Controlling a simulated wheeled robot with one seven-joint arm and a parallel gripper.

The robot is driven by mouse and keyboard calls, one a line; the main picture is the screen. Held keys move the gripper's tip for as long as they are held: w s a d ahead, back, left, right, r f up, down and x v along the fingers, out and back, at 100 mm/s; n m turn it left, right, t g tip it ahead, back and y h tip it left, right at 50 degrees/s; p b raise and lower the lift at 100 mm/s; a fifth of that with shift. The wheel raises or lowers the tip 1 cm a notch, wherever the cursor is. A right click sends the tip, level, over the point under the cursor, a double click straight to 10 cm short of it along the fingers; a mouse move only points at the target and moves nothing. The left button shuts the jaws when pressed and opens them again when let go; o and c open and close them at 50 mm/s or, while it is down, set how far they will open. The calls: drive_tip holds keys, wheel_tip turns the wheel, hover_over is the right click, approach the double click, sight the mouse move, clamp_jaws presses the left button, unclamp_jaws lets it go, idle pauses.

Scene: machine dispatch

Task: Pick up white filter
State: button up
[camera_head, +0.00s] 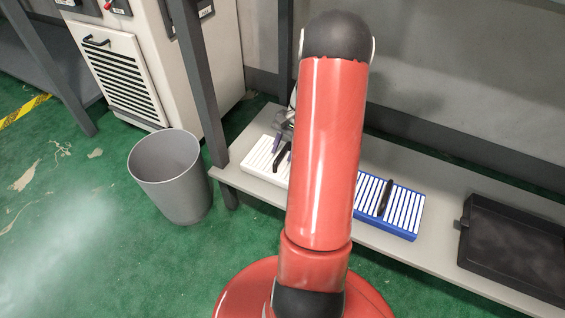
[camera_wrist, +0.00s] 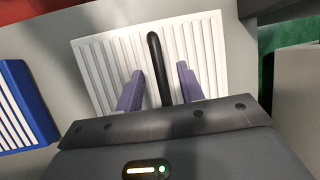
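The white filter (camera_head: 262,156) lies on the low grey shelf, left of my red arm, which hides part of it in the head view. It is a flat slatted panel with a black handle, and it also shows in the wrist view (camera_wrist: 99,62). My gripper (camera_wrist: 157,83) is over the white filter, with its two purple fingers apart, one on each side of the black handle (camera_wrist: 160,68). Gaps show between the fingers and the handle. In the head view my gripper (camera_head: 281,154) is partly hidden by my arm.
A blue-framed filter (camera_head: 402,233) with a black handle lies on the shelf (camera_head: 448,186) to the right. A black tray (camera_head: 515,250) is at the far right. A grey bin (camera_head: 170,180) stands on the green floor by a shelf post (camera_head: 198,80). A machine (camera_head: 170,50) stands behind.

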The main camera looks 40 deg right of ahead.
clamp_jaws()
idle(0.5)
